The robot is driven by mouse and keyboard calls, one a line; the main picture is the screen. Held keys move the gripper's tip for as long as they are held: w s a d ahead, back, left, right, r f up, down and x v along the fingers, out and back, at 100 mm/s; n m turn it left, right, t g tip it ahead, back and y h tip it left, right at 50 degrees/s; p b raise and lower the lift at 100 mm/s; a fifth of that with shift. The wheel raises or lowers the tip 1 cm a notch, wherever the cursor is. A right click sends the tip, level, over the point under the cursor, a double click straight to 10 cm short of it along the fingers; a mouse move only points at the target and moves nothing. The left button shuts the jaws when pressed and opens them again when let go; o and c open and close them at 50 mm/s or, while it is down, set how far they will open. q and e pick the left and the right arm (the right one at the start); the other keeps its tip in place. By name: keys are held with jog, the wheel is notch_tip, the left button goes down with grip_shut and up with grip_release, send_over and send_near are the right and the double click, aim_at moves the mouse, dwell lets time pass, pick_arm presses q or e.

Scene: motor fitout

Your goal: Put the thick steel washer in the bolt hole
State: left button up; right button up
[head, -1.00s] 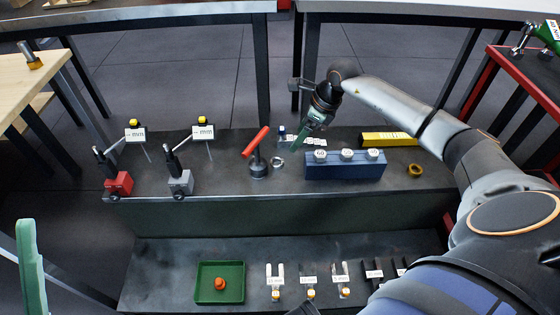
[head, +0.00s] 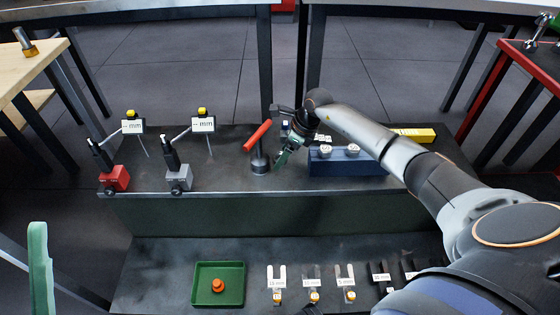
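The thick steel washer does not show clearly now; the spot beside the red-handled tool (head: 260,158), where a small steel ring lay before, is covered by my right gripper (head: 283,157). That gripper has green fingers and points down and left at the upper bench shelf. Whether its fingers are apart or hold the ring is too small to tell. My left gripper (head: 40,268) shows only as a green finger at the lower left edge, away from the objects. I cannot make out a bolt hole.
Two dial stands, red-based (head: 116,178) and grey-based (head: 179,178), stand left. A green tray (head: 232,298) with an orange knob and several labelled forks lie on the lower shelf.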

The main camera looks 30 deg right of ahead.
jog(key=shift+r, duration=0.1)
grip_shut()
dwell(0.6)
